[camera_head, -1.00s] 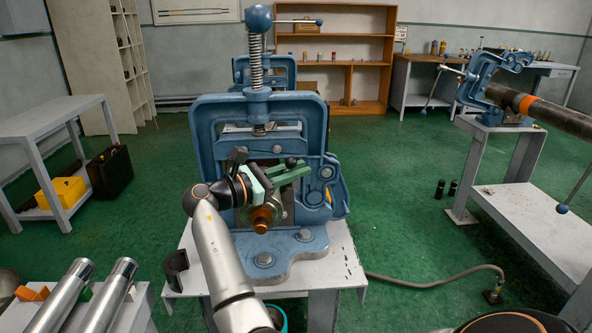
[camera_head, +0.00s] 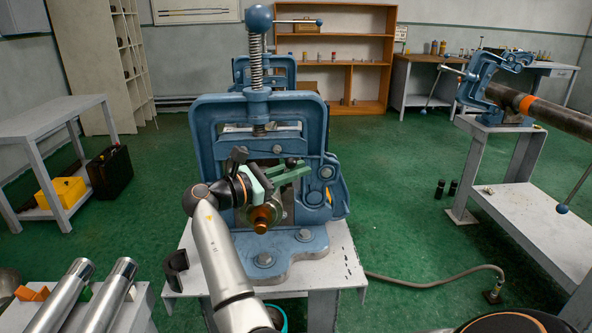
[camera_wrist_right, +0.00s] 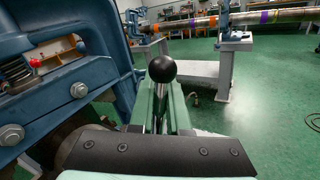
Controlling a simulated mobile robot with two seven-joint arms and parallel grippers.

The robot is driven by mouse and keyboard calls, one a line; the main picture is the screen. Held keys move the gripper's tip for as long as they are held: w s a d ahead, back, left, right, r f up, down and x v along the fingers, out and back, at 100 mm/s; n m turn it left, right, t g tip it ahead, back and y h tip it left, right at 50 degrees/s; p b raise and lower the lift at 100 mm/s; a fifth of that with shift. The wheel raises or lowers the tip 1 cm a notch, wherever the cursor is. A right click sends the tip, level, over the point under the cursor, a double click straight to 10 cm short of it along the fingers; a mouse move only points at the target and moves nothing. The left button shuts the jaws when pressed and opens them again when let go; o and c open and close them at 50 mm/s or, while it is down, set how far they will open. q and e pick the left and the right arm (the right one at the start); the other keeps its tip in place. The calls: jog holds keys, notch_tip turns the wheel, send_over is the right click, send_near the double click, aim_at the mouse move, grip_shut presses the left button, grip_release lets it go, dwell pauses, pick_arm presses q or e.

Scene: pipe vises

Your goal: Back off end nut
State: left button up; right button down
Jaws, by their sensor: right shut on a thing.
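A blue pipe vise (camera_head: 200,130) stands upright on a white stand. A copper-coloured end piece (camera_head: 262,219) with a round metal collar sticks out of its front. It looks like the end nut, but my gripper covers part of it. My right gripper (camera_head: 288,174) is in front of the vise, just above that piece, with its green fingers pointing right. In the right wrist view the fingers (camera_wrist_right: 163,105) are shut on a thin rod handle (camera_wrist_right: 158,112) with a black ball knob (camera_wrist_right: 162,68). Where the rod joins is hidden. My left gripper is not in view.
The vise's blue frame (camera_wrist_right: 60,100) is close on the left in the wrist view. Metal cylinders (camera_head: 110,295) are at lower left. A second vise with a pipe (camera_head: 560,119) stands at right.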

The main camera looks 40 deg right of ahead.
dwell(0.5)
jog(key=w+a+r+n+h, duration=0.1)
jog(key=a+n+h, duration=0.1)
jog(key=w+a+r+n+t+h+p, duration=0.1)
jog(key=w+a+n+h, duration=0.1)
jog(key=w+a+r+n+t+h+p, duration=0.1)
jog(key=w+a+h, duration=0.1)
jog(key=shift+n+h, duration=0.4)
jog(key=shift+w+a+n+t+h, duration=0.4)
jog(key=shift+n+h, duration=0.1)
jog(key=shift+n, duration=0.2)
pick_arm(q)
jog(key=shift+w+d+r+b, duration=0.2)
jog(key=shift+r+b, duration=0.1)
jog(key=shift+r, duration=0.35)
pick_arm(e)
jog(key=shift+w+a+n+t+h, duration=0.25)
jog(key=shift+n+t+h, duration=0.05)
jog(key=shift+n+t, duration=0.25)
jog(key=shift+w+a+n+t+h, duration=0.25)
jog(key=shift+n+t+h, duration=0.05)
jog(key=shift+n+t, duration=0.25)
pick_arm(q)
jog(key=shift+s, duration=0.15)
